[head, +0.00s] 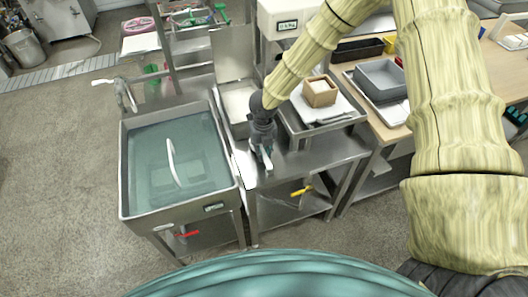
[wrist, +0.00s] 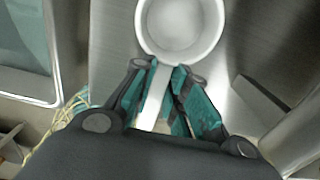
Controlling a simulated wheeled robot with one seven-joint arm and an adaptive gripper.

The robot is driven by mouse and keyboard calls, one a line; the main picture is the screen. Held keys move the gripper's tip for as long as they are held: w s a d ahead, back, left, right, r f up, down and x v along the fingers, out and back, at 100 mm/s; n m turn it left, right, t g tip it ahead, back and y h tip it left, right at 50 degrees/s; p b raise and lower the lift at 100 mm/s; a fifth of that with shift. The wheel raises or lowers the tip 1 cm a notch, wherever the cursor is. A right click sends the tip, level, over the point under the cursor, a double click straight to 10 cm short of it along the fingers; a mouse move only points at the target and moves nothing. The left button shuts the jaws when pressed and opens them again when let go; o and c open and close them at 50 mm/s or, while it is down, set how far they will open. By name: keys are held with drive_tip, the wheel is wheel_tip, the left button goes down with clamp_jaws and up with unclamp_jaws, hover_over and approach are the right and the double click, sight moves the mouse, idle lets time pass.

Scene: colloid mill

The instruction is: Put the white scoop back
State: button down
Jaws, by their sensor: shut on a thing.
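The white scoop has a round cup (wrist: 180,24) at the top of the wrist view and a flat pale handle. The handle runs down between the teal-padded fingers of my gripper (wrist: 168,72), which is shut on it. In the head view my gripper (head: 262,146) points down over the steel table, in front of a steel bin with white contents (head: 238,102). Only a small white part of the scoop (head: 267,160) shows there. The cup looks empty in the wrist view. I cannot tell whether the scoop touches the table.
A water-filled sink (head: 150,160) with a white hose stands left of the table. A small brown box (head: 319,91) sits on a white-topped tray to the right of my gripper. A grey bin (head: 380,78) stands further right on a wooden bench. Floor at left is clear.

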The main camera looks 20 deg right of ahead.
sight(264, 152)
drive_tip(key=shift+f, duration=0.75)
drive_tip(key=shift+f, duration=0.15)
drive_tip(key=c, duration=1.4)
unclamp_jaws()
wheel_tip(264, 152, up, 12)
drive_tip(key=shift+s+r+b, duration=0.15)
drive_tip(key=shift+r+b, duration=0.05)
drive_tip(key=shift+b, duration=0.45)
drive_tip(key=shift+f, duration=0.1)
